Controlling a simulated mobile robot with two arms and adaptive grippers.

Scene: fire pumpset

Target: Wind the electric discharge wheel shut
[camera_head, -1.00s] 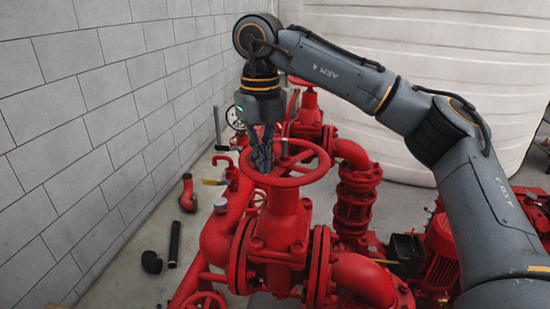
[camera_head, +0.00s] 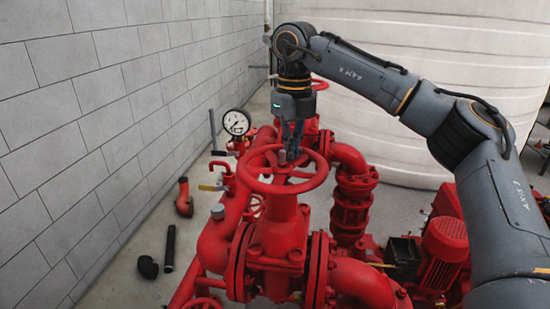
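The red handwheel (camera_head: 317,181) sits level on top of a red gate valve (camera_head: 280,233) in the middle of the head view. I take it to be the electric discharge wheel. My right gripper (camera_head: 292,155) points down at the far side of the wheel, close to the hub and far rim. Its fingers overlap the wheel in the picture; whether they grip the rim is unclear. The finger gap is too small to judge. My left gripper is not in view.
A pressure gauge (camera_head: 237,123) and a yellow-handled lever (camera_head: 212,188) stand left of the wheel. Red flanged pipework (camera_head: 352,206) and a motor (camera_head: 443,252) lie to the right. A block wall (camera_head: 80,130) bounds the left; a white tank (camera_head: 430,90) stands behind.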

